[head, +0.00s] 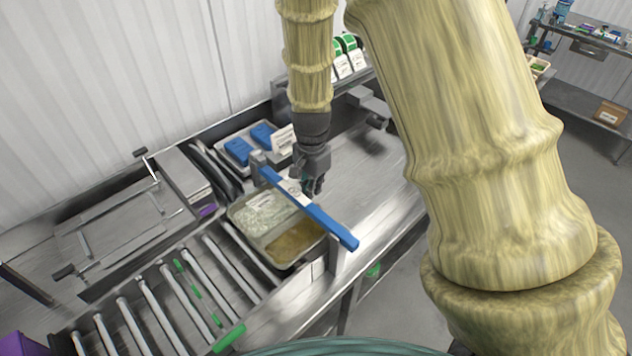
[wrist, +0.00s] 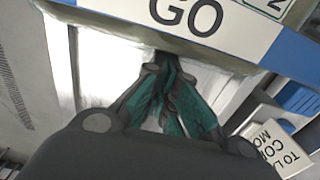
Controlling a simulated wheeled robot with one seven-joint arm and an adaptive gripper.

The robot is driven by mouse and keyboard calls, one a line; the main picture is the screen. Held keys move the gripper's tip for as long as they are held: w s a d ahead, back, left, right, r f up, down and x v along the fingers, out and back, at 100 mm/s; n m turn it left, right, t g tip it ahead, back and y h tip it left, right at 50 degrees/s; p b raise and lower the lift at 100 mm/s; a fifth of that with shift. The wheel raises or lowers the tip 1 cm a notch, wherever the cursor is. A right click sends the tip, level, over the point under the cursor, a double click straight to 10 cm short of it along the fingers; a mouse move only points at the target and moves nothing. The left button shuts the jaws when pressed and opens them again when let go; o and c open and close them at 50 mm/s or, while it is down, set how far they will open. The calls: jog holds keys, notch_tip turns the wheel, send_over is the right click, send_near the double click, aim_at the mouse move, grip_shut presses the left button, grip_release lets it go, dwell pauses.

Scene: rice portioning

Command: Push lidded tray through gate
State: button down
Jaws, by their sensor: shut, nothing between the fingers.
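The two-compartment tray (head: 232,218) sits at the right end of the roller track in the head view, one compartment pale, the other brown. A clear lid on it is hard to make out. The gate is a blue bar (head: 333,229) with a white sign, crossing above the tray's right edge. In the wrist view the gate bar (wrist: 232,44) shows its "GO" sign across the top. The tray is not clearly seen in the wrist view.
Metal rollers (head: 184,294) with green strips run left of the tray. A tray with blue items (head: 240,150) and a small sign stands behind the gate; that sign (wrist: 275,148) shows in the wrist view. The metal counter (head: 385,175) right of the gate is clear.

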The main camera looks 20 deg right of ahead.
jog(key=shift+w, duration=0.1)
jog(key=d, duration=0.1)
jog(key=w+d+p, duration=0.1)
jog(key=d, duration=0.1)
jog(key=shift+d, duration=0.3)
jog(key=shift+w+d+r, duration=0.15)
jog(key=shift+w, duration=0.05)
notch_tip(320, 180, up, 10)
jog(key=b, duration=0.3)
jog(key=shift+s+f, duration=0.15)
jog(key=shift+f, duration=0.05)
